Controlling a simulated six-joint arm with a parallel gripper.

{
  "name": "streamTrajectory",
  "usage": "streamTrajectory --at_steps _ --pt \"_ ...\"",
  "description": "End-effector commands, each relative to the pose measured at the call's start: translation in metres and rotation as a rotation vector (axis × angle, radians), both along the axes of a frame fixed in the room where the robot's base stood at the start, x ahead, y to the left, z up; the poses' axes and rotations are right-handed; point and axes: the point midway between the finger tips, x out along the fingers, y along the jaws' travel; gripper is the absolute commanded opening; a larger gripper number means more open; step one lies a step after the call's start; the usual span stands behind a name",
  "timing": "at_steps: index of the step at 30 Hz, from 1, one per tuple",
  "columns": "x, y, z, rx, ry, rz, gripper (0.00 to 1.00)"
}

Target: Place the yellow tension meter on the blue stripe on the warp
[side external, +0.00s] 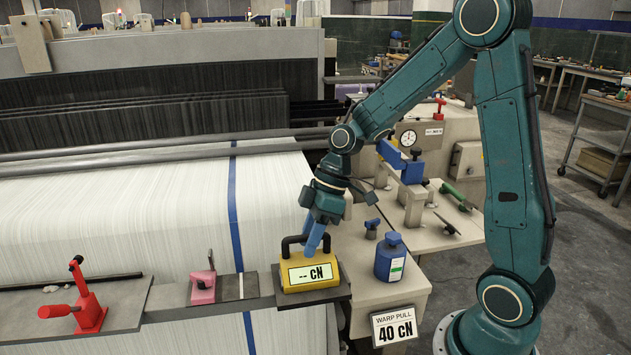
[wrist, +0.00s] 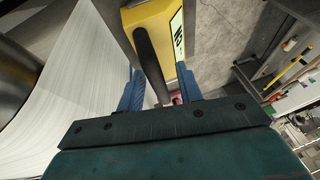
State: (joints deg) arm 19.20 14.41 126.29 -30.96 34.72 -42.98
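The yellow tension meter (side external: 308,271) sits on a dark plate at the right end of the front rail, its display reading "-- cN". It has a black handle on top and also shows in the wrist view (wrist: 158,20). My gripper (side external: 317,236) is down at the handle. In the wrist view its blue fingers (wrist: 160,88) stand apart on either side of the black handle, with a gap visible, so it looks open. The blue stripe (side external: 234,205) runs down the white warp (side external: 150,210), to the left of the meter.
A pink clamp (side external: 203,288) and a red lever fixture (side external: 88,308) stand on the front rail at left. A blue bottle (side external: 390,258) and a "WARP PULL 40 cN" sign (side external: 394,326) are right of the meter. Dark horizontal bars (side external: 150,155) cross behind the warp.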

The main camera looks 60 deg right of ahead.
Motion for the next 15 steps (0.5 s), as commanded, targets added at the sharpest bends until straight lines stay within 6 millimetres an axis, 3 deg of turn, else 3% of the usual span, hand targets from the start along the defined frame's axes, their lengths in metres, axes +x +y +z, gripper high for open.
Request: streamTrajectory --at_steps 8,15 --pt "0.0 -0.001 0.001 0.0 -0.001 -0.001 0.36" --pt "-0.002 -0.008 0.017 0.0 -0.003 0.0 0.36"
